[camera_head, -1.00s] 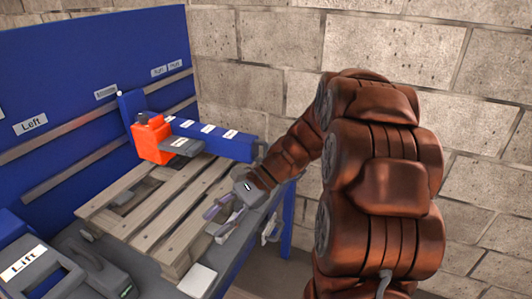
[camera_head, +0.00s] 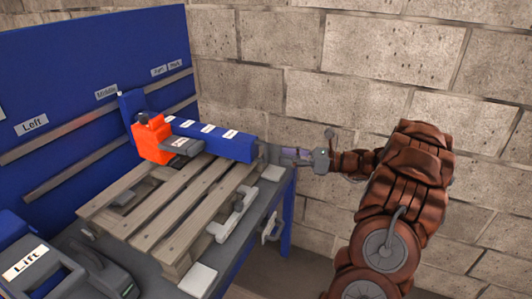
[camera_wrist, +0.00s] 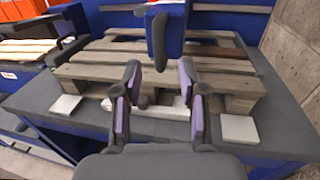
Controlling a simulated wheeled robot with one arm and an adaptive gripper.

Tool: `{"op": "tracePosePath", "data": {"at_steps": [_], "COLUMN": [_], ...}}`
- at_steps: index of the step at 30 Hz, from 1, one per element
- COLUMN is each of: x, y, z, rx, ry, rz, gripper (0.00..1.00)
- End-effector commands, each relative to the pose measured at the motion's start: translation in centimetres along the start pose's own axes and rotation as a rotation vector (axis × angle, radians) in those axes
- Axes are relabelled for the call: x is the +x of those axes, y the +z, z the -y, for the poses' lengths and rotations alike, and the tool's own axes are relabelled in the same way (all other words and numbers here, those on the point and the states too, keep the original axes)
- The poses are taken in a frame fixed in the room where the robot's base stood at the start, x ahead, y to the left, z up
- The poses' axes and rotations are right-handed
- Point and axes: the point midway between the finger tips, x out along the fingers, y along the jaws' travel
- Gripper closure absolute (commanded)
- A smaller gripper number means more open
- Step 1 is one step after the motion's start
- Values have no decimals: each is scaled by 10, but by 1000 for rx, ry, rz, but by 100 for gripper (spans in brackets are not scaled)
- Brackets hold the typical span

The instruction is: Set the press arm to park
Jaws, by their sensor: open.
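The press arm appears to be the blue beam (camera_head: 215,139) with several white labels, lying across above the far part of the wooden pallet. An orange block (camera_head: 152,138) with a dark knob and a grey piece sits at its left end. In the wrist view a blue upright end with a dark grey pad (camera_wrist: 161,40) stands ahead, above the fingers. Signs on the blue back panel include Left (camera_head: 31,124), Middle (camera_head: 106,92) and a Park sign (camera_head: 175,65). My gripper (camera_head: 292,154) is open and empty, right of the beam's right end; it also shows in the wrist view (camera_wrist: 158,105).
The slatted pallet (camera_head: 165,205) lies on the grey table. A pale bar with a knob (camera_head: 232,215) is at its right side. White pads (camera_head: 198,279) lie beside it. A dark piece labelled Lift (camera_head: 25,262) is at lower left. A brick wall (camera_head: 300,60) stands behind.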

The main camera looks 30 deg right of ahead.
Motion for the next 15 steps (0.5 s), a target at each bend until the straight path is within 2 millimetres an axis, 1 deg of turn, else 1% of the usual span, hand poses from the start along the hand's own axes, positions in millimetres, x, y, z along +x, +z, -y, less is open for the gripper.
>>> {"op": "tracePosePath", "data": {"at_steps": [9, 12, 15], "x": [46, 58, 65], "y": [1, 0, 0], "z": [-2, -2, -1], "rx": [2, 2, 0], "ry": [3, 4, 2], "rz": [-3, -3, -2], "gripper": [59, 59, 59]}}
